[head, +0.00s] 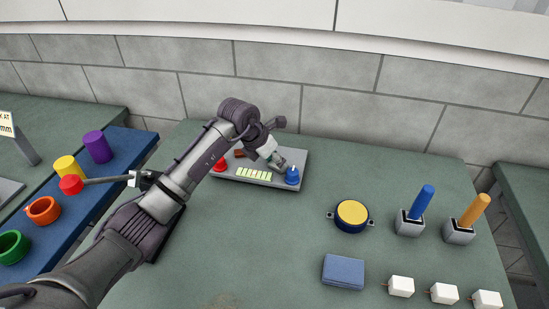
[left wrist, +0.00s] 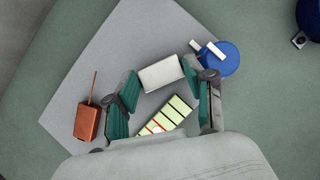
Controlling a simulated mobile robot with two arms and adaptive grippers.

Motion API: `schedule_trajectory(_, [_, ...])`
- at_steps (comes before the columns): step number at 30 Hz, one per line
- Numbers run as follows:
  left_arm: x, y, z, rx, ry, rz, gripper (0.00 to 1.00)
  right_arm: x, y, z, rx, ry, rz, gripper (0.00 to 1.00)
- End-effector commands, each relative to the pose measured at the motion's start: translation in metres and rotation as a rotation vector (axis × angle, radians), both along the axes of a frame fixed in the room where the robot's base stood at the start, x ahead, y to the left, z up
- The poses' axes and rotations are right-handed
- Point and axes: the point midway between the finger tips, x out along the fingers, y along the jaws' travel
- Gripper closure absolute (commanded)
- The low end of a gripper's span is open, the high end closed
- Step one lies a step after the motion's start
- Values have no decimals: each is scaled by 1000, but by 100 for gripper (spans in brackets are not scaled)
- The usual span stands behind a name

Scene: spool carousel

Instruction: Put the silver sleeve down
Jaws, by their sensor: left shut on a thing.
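The silver sleeve (left wrist: 162,73) is a pale grey piece between my left fingertips in the left wrist view. My left gripper (left wrist: 161,78) is shut on it, with a green-padded finger on each side. In the head view my left gripper (head: 281,163) is over the right part of a grey panel (head: 230,177), close to a blue round knob (head: 292,176). The sleeve is hard to make out there. I cannot tell whether it touches the panel (left wrist: 78,85). My right gripper is not in view.
The panel has a bar display (head: 254,174), a red knob (head: 220,165) and a brown box (left wrist: 88,122). A yellow-topped round device (head: 352,214), a blue box (head: 343,272), two joysticks (head: 410,222) and white blocks (head: 401,287) stand right. Coloured cups (head: 43,210) are left.

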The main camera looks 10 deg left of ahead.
Motion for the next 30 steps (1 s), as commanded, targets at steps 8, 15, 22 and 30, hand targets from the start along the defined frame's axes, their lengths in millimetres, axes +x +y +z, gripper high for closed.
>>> schedule_trajectory(8, [0, 0, -2, 1, 1, 0, 35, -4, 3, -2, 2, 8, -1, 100])
schedule_trajectory(15, [0, 0, -2, 1, 1, 0, 35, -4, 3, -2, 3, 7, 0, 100])
schedule_trajectory(22, [-5, 5, 13, 1, -4, 1, 35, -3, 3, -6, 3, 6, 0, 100])
schedule_trajectory(30, [-22, 19, 53, 2, -4, 1, 35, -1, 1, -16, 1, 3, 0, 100])
